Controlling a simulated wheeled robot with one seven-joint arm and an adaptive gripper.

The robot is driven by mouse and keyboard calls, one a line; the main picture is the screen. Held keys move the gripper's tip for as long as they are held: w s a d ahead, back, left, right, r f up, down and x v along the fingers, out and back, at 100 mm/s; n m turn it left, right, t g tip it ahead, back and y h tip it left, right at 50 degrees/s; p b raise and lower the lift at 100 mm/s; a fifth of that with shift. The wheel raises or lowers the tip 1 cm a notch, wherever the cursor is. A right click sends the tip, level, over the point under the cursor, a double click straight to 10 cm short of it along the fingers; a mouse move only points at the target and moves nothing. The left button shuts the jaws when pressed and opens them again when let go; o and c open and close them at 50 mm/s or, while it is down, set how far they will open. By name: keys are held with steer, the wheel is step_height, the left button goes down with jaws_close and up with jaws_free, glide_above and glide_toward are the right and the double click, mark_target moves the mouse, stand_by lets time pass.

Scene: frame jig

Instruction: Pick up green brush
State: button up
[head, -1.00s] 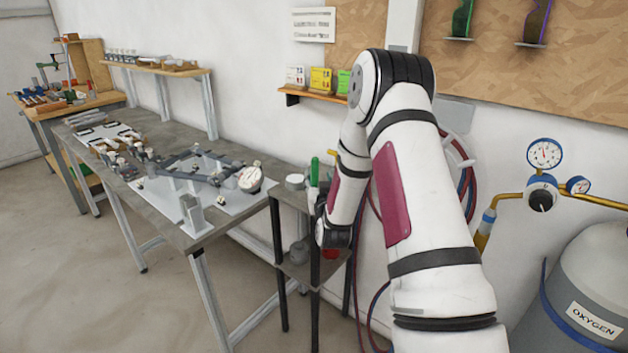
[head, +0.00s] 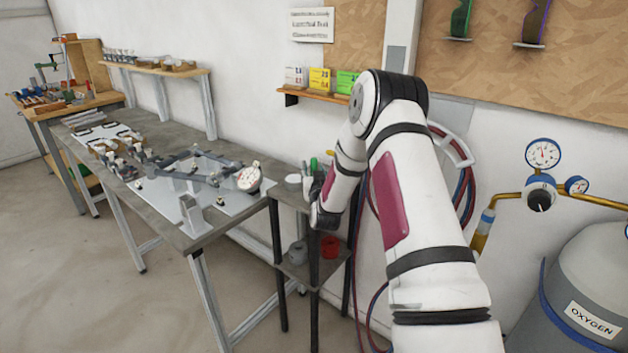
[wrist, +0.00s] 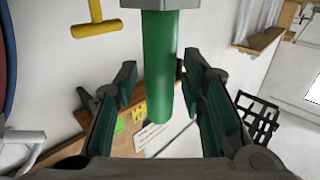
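The green brush shows in the wrist view as a thick green handle (wrist: 160,75) with a grey part at its top picture edge. My gripper (wrist: 160,90) is open, with one finger on each side of the handle and a visible gap on both sides. In the head view a small green tip (head: 313,163), likely the same handle, shows above the small stand beside my wrist. My fingers are hidden there behind my own arm. The brush's bristles are not in view.
The small dark stand (head: 296,268) has a red item (head: 330,247) and a grey item (head: 297,252) on its lower shelf. A white round item (head: 293,182) sits on top. The long workbench (head: 196,243) is to the left. A yellow T-shaped thing (wrist: 96,24) shows in the wrist view.

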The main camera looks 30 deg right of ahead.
jaws_close()
step_height(320, 180, up, 10)
steer(key=shift+r, duration=0.1)
stand_by(0.4)
